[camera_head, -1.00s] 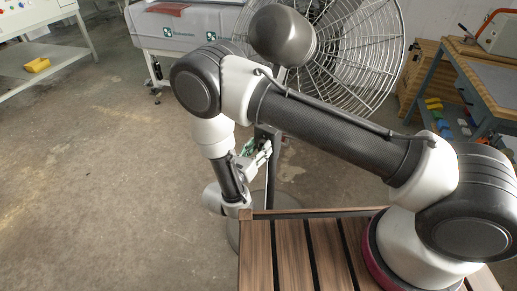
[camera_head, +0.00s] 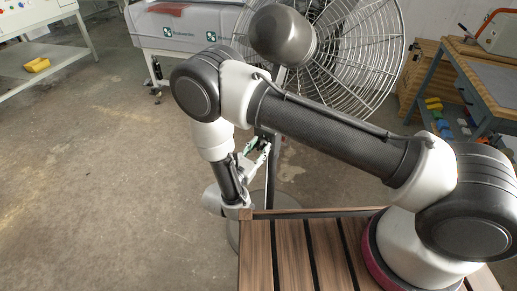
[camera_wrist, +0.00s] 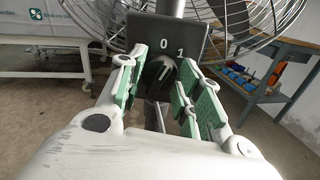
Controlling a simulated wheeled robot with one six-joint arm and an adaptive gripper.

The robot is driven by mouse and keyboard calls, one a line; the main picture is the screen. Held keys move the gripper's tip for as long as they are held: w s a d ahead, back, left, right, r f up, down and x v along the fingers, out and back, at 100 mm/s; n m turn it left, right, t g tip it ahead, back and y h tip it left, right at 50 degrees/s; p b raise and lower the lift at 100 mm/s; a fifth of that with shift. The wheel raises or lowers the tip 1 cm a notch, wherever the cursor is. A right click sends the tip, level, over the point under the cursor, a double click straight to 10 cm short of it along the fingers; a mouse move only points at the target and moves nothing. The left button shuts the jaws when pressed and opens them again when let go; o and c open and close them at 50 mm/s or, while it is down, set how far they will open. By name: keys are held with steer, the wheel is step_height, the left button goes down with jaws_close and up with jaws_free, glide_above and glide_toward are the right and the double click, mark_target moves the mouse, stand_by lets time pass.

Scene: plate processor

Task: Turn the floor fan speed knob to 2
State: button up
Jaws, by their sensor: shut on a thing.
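The floor fan (camera_head: 365,60) stands beyond my arm in the head view, with its round wire cage partly hidden by my arm. In the wrist view its dark control box (camera_wrist: 190,38) shows a white 0 and 1 above the black speed knob (camera_wrist: 158,72). A white mark shows on the knob, and any other numbers are hidden or out of sight. My gripper (camera_wrist: 160,84) has its green-padded fingers on either side of the knob and is shut on it. In the head view my gripper (camera_head: 257,150) is at the fan's post, below the cage.
A workbench (camera_head: 480,85) with coloured bins stands at the right. The floor at the left is clear.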

steer(key=m, duration=0.6)
steer(key=shift+f+h, duration=0.1)
steer(key=shift+h, duration=0.2)
steer(key=m, duration=0.6)
steer(key=shift+h, duration=0.4)
steer(key=shift+f, duration=0.1)
steer(key=o, duration=1)
steer(key=shift+o, duration=0.2)
steer(key=v, duration=1.2)
